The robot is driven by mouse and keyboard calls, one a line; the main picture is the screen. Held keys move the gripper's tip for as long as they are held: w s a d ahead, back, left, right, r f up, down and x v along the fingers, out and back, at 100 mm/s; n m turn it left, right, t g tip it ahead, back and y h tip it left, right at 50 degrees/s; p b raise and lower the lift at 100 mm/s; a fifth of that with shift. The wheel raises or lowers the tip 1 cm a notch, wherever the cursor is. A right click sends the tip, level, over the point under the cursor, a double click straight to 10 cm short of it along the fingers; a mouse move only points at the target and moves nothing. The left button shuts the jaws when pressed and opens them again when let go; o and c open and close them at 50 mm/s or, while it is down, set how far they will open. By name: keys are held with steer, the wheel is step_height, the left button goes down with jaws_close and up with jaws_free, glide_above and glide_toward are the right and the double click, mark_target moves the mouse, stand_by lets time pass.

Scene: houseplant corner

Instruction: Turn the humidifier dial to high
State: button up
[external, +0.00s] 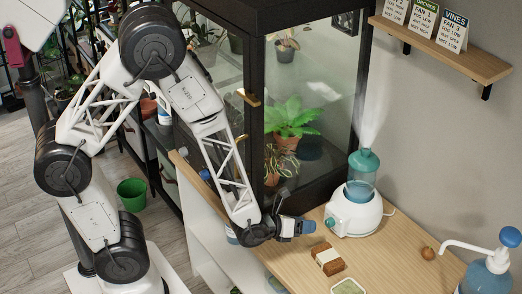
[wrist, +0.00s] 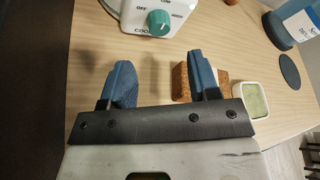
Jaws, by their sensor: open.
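The humidifier (external: 352,214) is a white base with a teal-capped clear tank, and mist rises from its top. It stands on the wooden bench against the wall. Its teal dial (wrist: 158,22) is on the white front, with printed labels around it; one at the left reads OFF. The dial also shows small in the external view (external: 330,224). A pale pointer mark on the dial is too small to read surely. My gripper (wrist: 163,78) is open and empty, its blue fingertips apart, short of the dial and not touching it. In the external view my gripper (external: 308,227) is left of the humidifier.
A brown block (external: 327,259) lies on the bench near my gripper, beneath the right finger in the wrist view. A small green-filled dish (external: 347,286) is beside it. A blue pump bottle (external: 487,274) stands at right. The glass plant cabinet (external: 308,110) rises behind.

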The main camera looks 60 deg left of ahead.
mark_target(327, 224)
steer(key=shift+x, duration=3.65)
steer(key=c, duration=0.9)
